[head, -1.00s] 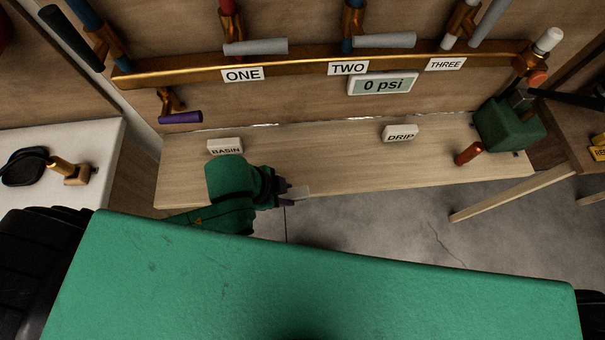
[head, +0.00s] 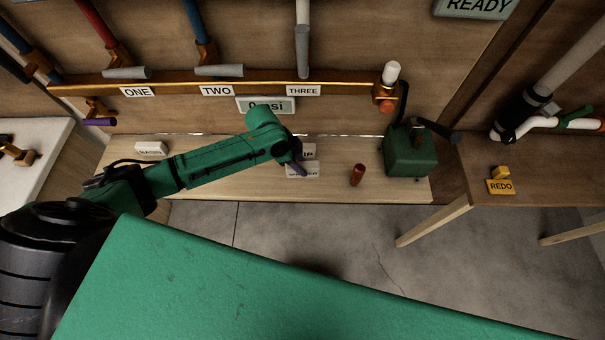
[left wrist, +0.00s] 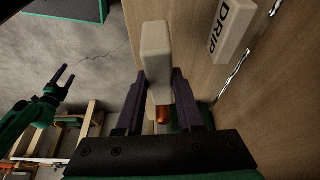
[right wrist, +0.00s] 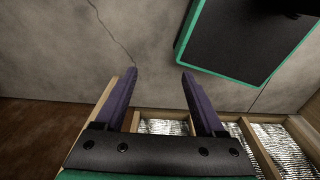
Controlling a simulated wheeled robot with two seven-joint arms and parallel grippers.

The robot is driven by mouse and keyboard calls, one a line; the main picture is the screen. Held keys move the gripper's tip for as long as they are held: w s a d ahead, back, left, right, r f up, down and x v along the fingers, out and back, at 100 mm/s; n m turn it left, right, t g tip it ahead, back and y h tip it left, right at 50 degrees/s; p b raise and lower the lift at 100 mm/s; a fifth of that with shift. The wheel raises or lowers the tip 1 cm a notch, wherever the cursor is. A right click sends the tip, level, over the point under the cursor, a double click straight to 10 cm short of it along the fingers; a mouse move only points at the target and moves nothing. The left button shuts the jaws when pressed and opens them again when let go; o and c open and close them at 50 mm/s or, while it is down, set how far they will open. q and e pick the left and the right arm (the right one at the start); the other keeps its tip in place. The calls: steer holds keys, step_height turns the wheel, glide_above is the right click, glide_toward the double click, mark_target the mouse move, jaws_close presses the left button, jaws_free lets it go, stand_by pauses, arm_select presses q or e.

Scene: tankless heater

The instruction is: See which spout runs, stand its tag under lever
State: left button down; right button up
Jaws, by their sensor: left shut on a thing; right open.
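My left gripper (head: 298,165) is shut on a pale block tag (left wrist: 156,60), held over the bench just in front of the DRIP tag (left wrist: 232,32). Lettering on the held tag is too small to read in the head view. The DRIP tag is partly hidden there. The BASIN tag (head: 150,148) stands farther left on the bench. Grey-handled levers sit above labels ONE (head: 138,92), TWO (head: 216,91) and THREE (head: 303,91) on a copper rail. My right gripper (right wrist: 158,75) is open and empty over grey floor; it also shows in the left wrist view (left wrist: 62,82).
A partly hidden gauge (head: 266,105) appears to read 0 psi. A red-brown cylinder (head: 357,175) and a green box (head: 410,152) stand on the bench's right. A yellow REDO button (head: 501,186) is on the right table. A READY sign (head: 475,8) hangs top right.

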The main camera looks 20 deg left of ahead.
arm_select(q)
steer(key=shift+s+a, duration=0.1)
steer(key=shift+a, duration=0.85)
steer(key=shift+d+p, duration=0.1)
steer(key=shift+p, duration=0.2)
steer(key=f+b, duration=0.4)
steer(key=f, duration=0.1)
steer(key=shift+d+f, duration=0.2)
steer(key=shift+f, duration=0.45)
arm_select(e)
steer(key=f, duration=0.1)
steer(key=a+f, duration=0.1)
steer(key=f, duration=0.1)
steer(key=shift+a+f, duration=0.1)
steer(key=shift+a, duration=0.2)
arm_select(q)
steer(key=shift+d+r, duration=0.1)
arm_select(e)
steer(key=shift+a, duration=0.2)
steer(key=shift+s+a+f, duration=0.1)
steer(key=shift+a+f, duration=0.05)
steer(key=shift+a, duration=0.1)
arm_select(q)
steer(key=shift+f+b, duration=0.4)
steer(key=shift+f, duration=0.1)
arm_select(e)
steer(key=shift+d+f, duration=0.2)
